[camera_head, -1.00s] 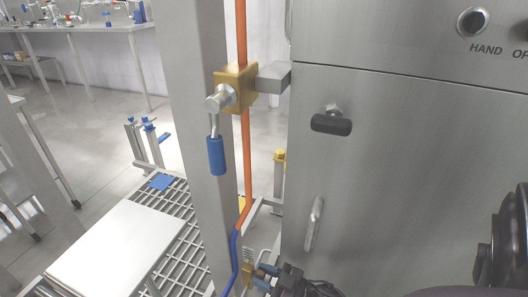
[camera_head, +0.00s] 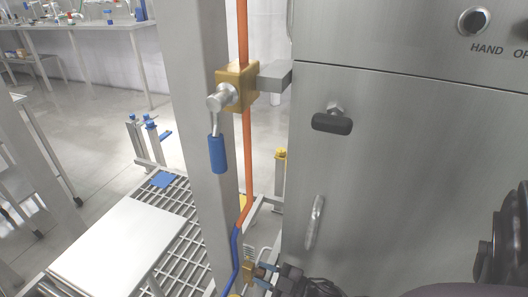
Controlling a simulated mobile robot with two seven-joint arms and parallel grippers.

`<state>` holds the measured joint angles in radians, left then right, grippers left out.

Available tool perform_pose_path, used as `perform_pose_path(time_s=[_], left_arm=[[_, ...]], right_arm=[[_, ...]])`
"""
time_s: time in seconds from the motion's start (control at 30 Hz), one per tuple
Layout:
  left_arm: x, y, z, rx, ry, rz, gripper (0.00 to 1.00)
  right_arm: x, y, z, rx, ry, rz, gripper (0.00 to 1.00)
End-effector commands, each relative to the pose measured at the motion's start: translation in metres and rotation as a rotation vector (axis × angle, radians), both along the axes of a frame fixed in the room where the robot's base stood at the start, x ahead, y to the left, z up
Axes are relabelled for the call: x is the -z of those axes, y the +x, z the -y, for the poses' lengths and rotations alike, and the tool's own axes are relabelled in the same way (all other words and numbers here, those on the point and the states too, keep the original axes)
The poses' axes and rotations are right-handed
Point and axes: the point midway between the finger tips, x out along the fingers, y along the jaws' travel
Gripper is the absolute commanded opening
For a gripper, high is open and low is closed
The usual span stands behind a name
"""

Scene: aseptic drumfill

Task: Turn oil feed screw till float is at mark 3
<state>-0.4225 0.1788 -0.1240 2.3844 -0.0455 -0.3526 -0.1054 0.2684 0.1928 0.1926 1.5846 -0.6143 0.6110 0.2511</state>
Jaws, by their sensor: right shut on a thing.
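My right gripper (camera_head: 262,275) is low in the head view, left of the cabinet's lower edge. I cannot make out a float or mark 3. My left gripper is not in view.
A brass valve (camera_head: 246,86) with a blue-sleeved lever (camera_head: 217,154) sits on the orange pipe (camera_head: 246,185) beside a grey post. The steel cabinet (camera_head: 410,180), with a black knob (camera_head: 332,122) and a handle (camera_head: 315,222), fills the right. A white-topped table (camera_head: 120,245) stands at lower left.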

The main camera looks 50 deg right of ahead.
Motion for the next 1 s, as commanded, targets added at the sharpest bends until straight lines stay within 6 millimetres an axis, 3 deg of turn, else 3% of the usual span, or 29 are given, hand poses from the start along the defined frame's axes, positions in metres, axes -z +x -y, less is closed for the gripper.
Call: perform_pose_path(time_s=[0.13,0.17,0.3,0.67,1.0], left_arm=[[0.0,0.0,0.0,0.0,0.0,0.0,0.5],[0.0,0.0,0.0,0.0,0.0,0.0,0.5],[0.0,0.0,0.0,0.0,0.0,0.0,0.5],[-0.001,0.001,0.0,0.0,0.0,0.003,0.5],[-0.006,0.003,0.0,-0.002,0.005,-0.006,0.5]], right_arm=[[0.0,0.0,0.002,0.003,0.0,-0.001,0.08],[0.0,0.0,0.002,0.003,0.0,-0.001,0.34],[0.0,0.0,0.001,0.002,0.0,-0.001,0.56],[0.0,-0.004,0.002,0.001,0.001,-0.001,0.56],[0.001,-0.053,0.019,0.002,-0.001,-0.001,0.56]])
